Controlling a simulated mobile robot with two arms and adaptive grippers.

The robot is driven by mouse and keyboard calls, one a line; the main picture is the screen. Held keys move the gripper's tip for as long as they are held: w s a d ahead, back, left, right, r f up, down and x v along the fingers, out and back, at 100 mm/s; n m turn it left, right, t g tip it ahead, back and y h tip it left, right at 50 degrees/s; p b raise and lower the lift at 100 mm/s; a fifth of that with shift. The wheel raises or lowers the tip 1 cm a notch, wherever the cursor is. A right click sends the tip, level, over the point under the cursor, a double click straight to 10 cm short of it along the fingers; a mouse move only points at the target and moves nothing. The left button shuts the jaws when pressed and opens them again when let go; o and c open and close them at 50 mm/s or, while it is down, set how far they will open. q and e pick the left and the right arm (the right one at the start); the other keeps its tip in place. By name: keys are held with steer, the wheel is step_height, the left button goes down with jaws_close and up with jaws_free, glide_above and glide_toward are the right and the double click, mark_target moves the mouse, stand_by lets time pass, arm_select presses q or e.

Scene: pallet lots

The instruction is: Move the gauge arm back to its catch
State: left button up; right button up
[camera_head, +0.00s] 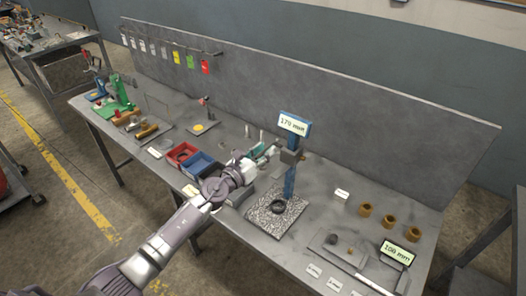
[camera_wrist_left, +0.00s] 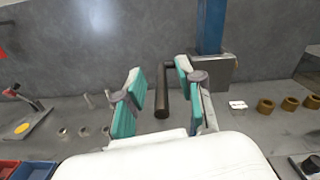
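The height gauge has a blue column (camera_head: 289,181) with a display reading about 170 mm, on a speckled base (camera_head: 268,220). A grey block (camera_head: 290,156) sits on the column, and also shows in the left wrist view (camera_wrist_left: 222,70). A dark bent gauge arm (camera_wrist_left: 163,92) extends left beside the block. My left gripper (camera_head: 266,150) is open at the column's left. In the left wrist view, its teal fingers (camera_wrist_left: 163,95) stand on either side of the dark arm, with visible gaps. I cannot make out the catch. My right gripper is out of view.
A black ring (camera_head: 278,206) lies on the speckled base. Red (camera_head: 181,153) and blue (camera_head: 199,165) bins stand left of my gripper. Several brass cylinders (camera_head: 389,221) and a second display (camera_head: 397,252) are at right. A grey back panel (camera_head: 330,99) rises behind.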

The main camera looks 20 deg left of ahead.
arm_select(q)
steer(key=shift+s, duration=0.1)
steer(key=shift+s+a+f, duration=0.1)
steer(key=shift+s+a, duration=0.05)
steer(key=shift+s, duration=0.15)
steer(key=v, duration=1.1)
steer(key=shift+s, duration=0.1)
